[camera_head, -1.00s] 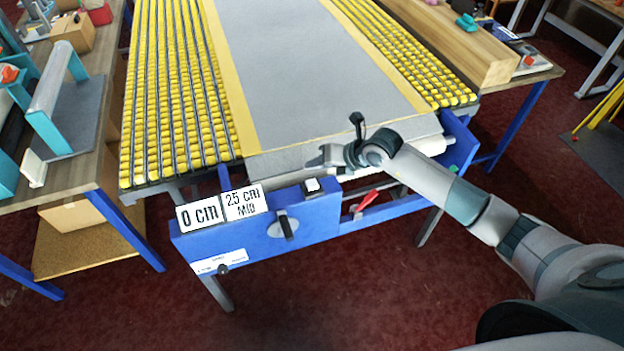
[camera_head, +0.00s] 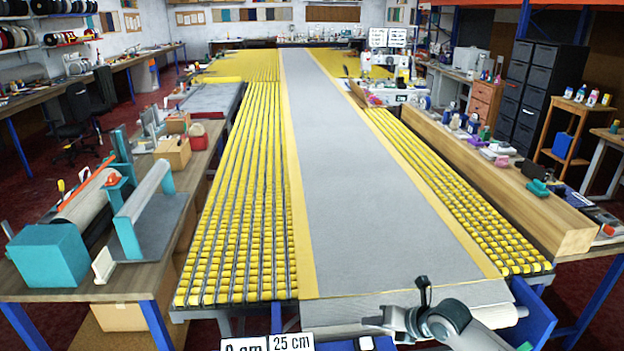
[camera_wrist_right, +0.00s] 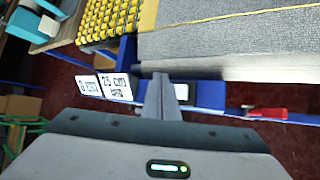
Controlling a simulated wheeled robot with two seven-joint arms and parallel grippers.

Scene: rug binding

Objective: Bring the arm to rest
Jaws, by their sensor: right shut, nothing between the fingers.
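My right gripper (camera_head: 374,322) is at the bottom of the head view, close to the front edge of the long grey rug (camera_head: 385,210). In the right wrist view my right gripper (camera_wrist_right: 162,92) has its fingers together with nothing between them. The fingers point toward the blue front frame (camera_wrist_right: 208,95) below the rug's edge, beside the white signs. I cannot tell whether they touch anything. My left gripper is in no view.
Yellow roller beds (camera_head: 245,200) flank the rug. A workbench with a teal roller stand (camera_head: 130,235) is at left; a long wooden beam (camera_head: 500,190) is at right. White signs (camera_wrist_right: 115,87) are at the front. Red floor lies below.

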